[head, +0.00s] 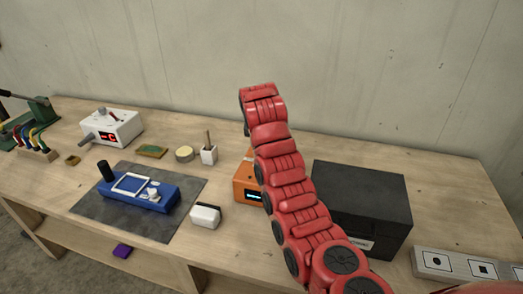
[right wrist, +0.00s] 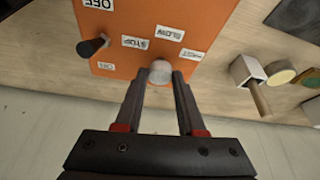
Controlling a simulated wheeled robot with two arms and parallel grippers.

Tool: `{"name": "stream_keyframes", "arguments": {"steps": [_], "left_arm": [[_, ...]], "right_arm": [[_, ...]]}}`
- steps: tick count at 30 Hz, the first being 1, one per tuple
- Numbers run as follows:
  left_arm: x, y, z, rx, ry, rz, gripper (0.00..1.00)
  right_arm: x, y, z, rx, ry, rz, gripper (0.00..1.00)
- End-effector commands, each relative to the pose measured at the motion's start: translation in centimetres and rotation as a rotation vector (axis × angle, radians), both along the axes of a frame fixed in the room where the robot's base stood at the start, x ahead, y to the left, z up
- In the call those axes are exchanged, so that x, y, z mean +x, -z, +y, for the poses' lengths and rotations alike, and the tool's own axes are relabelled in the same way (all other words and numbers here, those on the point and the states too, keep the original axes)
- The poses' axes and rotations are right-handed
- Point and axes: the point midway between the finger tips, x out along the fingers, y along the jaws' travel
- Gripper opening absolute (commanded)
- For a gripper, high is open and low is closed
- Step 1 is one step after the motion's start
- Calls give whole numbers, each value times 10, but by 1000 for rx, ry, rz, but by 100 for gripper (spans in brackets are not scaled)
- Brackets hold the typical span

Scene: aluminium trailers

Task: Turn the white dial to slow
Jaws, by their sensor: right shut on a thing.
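The orange box (head: 243,183) stands on the bench in the head view, partly covered by my red right arm. In the right wrist view its orange panel (right wrist: 112,20) shows upside down. A small white dial (right wrist: 160,71) sits on this panel. Labels around it include STOP (right wrist: 135,42), SLOW (right wrist: 170,32) and one that seems to read FAST (right wrist: 191,55). My right gripper (right wrist: 160,77) is shut on the white dial, one finger on each side. I cannot tell which label the dial points to. My left gripper is out of view.
A black lever (right wrist: 94,46) sits on the same panel. A black box (head: 365,205) stands to the right of my arm. A white block (head: 205,216), a white cup (head: 209,154) and a blue device (head: 165,195) are to the left.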

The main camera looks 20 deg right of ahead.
Motion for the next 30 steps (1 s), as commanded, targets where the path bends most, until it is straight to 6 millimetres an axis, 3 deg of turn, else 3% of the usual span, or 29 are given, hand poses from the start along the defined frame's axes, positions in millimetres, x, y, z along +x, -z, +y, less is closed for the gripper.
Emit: {"name": "stream_keyframes", "arguments": {"steps": [14, 15, 19, 30], "left_arm": [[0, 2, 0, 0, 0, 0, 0], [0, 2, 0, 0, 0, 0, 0], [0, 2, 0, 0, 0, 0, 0], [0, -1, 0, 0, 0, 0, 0]], "right_arm": [[-1, 2, 0, 0, 15, 4, 0], [-1, 2, 0, 0, 14, 4, 42], [0, 1, 0, 0, 14, 4, 65], [-1, -3, 0, -1, 13, 0, 68]]}}
